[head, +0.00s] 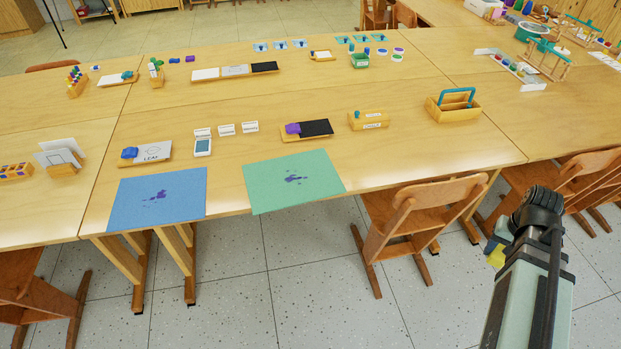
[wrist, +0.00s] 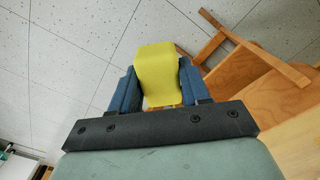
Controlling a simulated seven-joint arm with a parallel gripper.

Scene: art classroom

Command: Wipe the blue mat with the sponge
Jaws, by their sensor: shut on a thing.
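The blue mat (head: 130,212) lies flat at the front edge of the table, left of centre, with dark purple smudges (head: 157,195) near its middle. The yellow sponge (wrist: 158,72) is between the two blue fingers of my gripper (wrist: 157,88) in the wrist view. My gripper is shut on it. In the head view a small yellow part of the sponge (head: 496,257) shows beside my arm, and the rest is hidden. The gripper is at the lower right, off the table's front edge, over the floor and far to the right of the blue mat.
A green mat (head: 260,196) with similar purple smudges lies right of the blue mat. A wooden chair (head: 425,208) is between my gripper and the mats.

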